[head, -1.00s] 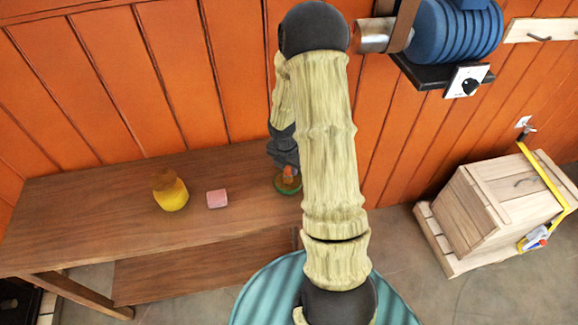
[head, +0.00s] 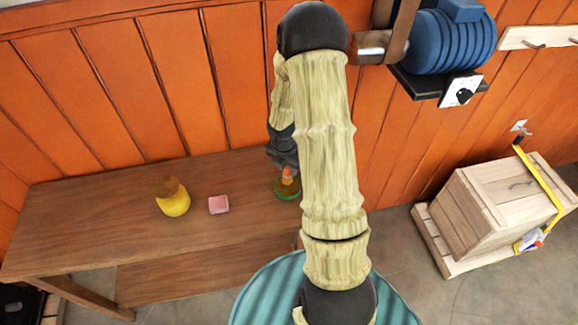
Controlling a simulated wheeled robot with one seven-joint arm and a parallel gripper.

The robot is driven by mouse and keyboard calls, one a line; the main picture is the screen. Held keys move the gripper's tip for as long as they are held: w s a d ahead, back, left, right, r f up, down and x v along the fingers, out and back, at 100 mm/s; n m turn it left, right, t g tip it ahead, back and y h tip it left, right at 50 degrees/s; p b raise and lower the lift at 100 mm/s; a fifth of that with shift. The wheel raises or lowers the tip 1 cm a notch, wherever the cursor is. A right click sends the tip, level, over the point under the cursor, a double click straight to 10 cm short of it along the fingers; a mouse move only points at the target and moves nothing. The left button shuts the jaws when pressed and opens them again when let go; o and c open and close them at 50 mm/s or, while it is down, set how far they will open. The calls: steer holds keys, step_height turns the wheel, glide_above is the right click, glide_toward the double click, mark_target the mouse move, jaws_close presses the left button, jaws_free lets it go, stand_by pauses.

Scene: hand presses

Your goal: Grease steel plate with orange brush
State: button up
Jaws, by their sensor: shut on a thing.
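My gripper (head: 286,164) is at the right end of the wooden bench, partly hidden behind my pale arm. It is shut on a small orange thing (head: 289,173), which looks like the orange brush. Its lower end is at a round green container (head: 286,192) on the bench; I cannot tell whether it is inside or just above. I cannot make out a steel plate in this view; my arm covers the middle of the picture.
The wooden bench (head: 110,215) carries a yellow pot with a brown top (head: 174,203) and a pink block (head: 218,204). A blue motor (head: 452,42) sits on a black wall shelf. A wooden crate (head: 490,210) stands on the floor at right. The bench's left part is clear.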

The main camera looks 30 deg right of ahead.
steer(key=shift+r+p, duration=1.85)
steer(key=shift+r, duration=0.2)
steer(key=shift+f, duration=0.1)
